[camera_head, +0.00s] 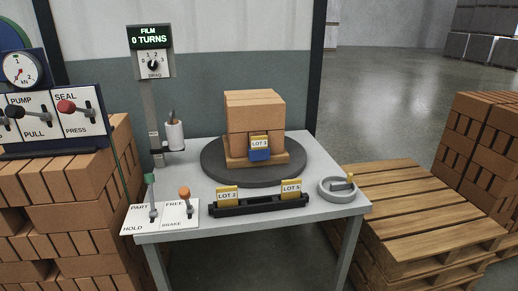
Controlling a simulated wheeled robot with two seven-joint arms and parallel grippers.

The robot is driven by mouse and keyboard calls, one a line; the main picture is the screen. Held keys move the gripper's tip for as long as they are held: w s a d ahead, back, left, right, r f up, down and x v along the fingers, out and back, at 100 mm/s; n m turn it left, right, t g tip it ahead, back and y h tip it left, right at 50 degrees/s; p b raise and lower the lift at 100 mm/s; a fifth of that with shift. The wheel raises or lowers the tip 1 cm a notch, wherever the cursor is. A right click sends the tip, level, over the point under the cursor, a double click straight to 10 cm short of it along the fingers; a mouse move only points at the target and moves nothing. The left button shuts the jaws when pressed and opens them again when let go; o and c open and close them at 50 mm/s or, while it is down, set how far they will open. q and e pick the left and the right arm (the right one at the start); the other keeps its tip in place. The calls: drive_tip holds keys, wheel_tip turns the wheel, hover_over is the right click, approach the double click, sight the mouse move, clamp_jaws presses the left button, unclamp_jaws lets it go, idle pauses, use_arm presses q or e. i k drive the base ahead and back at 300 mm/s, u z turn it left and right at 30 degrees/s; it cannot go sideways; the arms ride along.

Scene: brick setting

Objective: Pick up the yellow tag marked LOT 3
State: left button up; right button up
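The yellow-edged tag (259,142), which appears to read LOT 3, stands in a blue holder (260,155) at the front of a stack of bricks (255,110). The stack sits on a small wooden board (238,161) on the dark round turntable (220,176). Two similar tags stand in the black rack (258,206) at the table's front: LOT 2 (227,195) on the left and one that looks like LOT 5 (291,190) on the right. The rack's middle is empty. Neither of my grippers is in view.
A film post with a roll (174,134) and a display reading 0 TURNS (149,38) stands behind the table's left side. Two levers (160,215) are at the front left. A handwheel (338,190) is at the right. Bricks and wooden pallets (420,200) flank the table.

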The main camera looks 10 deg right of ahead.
sight(259, 141)
drive_tip(key=z, duration=0.3)
drive_tip(key=i, duration=1.15)
drive_tip(key=u, duration=0.75)
